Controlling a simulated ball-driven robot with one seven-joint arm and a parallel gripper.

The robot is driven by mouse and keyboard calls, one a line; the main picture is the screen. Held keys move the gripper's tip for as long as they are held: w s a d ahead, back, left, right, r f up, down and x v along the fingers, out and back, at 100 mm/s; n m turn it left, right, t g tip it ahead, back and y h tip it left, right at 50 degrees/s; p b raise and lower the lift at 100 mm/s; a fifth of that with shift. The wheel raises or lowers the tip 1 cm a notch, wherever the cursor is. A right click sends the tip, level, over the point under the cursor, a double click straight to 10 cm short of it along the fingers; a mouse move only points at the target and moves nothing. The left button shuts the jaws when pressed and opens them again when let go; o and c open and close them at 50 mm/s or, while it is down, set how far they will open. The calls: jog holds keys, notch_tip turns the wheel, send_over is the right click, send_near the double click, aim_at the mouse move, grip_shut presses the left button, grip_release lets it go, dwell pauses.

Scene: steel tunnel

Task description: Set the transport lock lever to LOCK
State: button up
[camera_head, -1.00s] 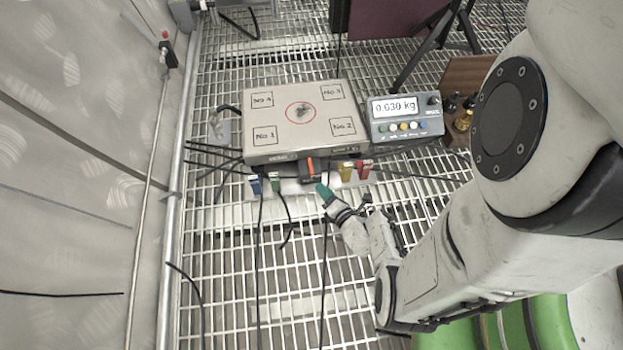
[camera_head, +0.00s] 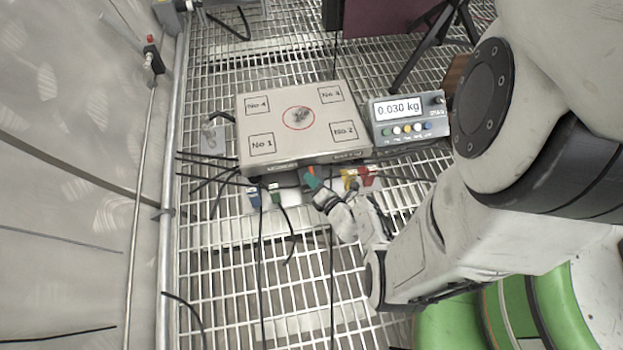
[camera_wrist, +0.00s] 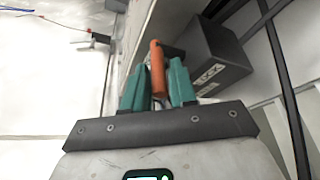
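The orange transport lock lever (camera_wrist: 157,70) stands between the two green fingers of my gripper (camera_wrist: 156,86) in the wrist view. The fingers are apart, with a gap beside the lever, and do not look closed on it. A dark block (camera_wrist: 213,62) beside the lever carries a pale label that seems to read LOCK. In the head view my gripper (camera_head: 311,181) is at the front edge of the scale (camera_head: 285,145). Its fingers hide most of the lever there.
The scale's display box (camera_head: 409,119) stands to the right of it. Blue and green connectors (camera_head: 264,196) and yellow and red ones (camera_head: 358,179) flank my gripper, with black cables (camera_head: 262,270) trailing over the grating. A wall pipe (camera_head: 172,200) runs along the left.

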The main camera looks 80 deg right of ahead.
grip_shut()
jog(key=shift+r, duration=0.1)
dwell(0.3)
jog(key=shift+s+d+n+t+y, duration=0.3)
jog(key=shift+n+t+y, duration=0.45)
jog(key=shift+n+y, duration=0.3)
jog(key=shift+s+d+n+t+y, duration=0.15)
jog(key=shift+s+n+t+y, duration=0.15)
jog(key=shift+n+t+y, duration=0.75)
jog(key=shift+s+d+n+t+y, duration=0.3)
jog(key=shift+n+t+y, duration=0.35)
jog(key=shift+y, duration=0.65)
jog(key=shift+n, duration=0.25)
grip_release()
